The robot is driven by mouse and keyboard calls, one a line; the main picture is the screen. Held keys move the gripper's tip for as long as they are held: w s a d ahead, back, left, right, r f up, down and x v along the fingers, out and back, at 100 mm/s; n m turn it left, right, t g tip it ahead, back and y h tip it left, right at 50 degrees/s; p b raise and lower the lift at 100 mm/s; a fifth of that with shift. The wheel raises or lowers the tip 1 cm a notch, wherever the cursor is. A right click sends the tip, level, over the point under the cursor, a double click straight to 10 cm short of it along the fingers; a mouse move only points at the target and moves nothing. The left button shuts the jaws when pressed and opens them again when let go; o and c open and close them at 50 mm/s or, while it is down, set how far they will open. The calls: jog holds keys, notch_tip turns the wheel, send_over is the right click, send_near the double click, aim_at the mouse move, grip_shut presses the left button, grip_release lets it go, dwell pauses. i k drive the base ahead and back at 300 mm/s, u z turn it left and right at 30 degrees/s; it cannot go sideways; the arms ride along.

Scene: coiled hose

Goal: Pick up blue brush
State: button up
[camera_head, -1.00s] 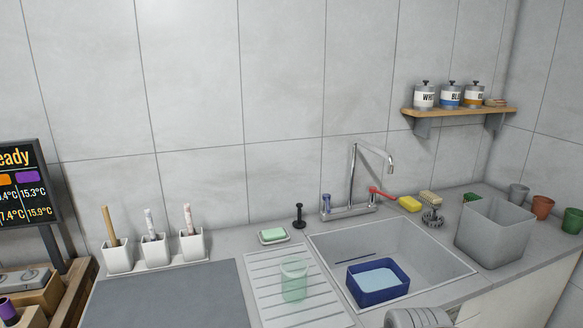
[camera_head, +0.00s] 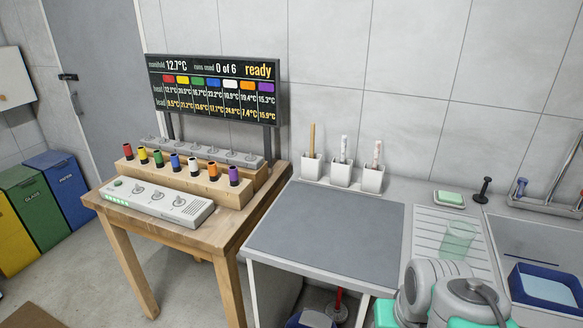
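I cannot make out a blue brush in this view. Three white cups stand in a row at the back of the counter. The left cup (camera_head: 312,168) holds a plain wooden stick (camera_head: 312,138). The middle cup (camera_head: 342,174) and right cup (camera_head: 373,180) each hold a pale, marked stick. My arm's grey and teal links show at the bottom right. My gripper is out of view.
A wooden table (camera_head: 222,238) at left carries several coloured plugs and a control box (camera_head: 160,203), with a display (camera_head: 215,90) behind. The counter's grey mat (camera_head: 330,232) is bare. A green tumbler (camera_head: 457,240) stands on the drainer beside the sink, which holds a blue basin (camera_head: 545,288).

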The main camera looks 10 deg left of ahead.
aim_at(344, 137)
jog(key=z, duration=0.05)
jog(key=k, duration=0.35)
jog(key=u, duration=0.9)
jog(key=i, duration=0.85)
jog(key=z, duration=0.2)
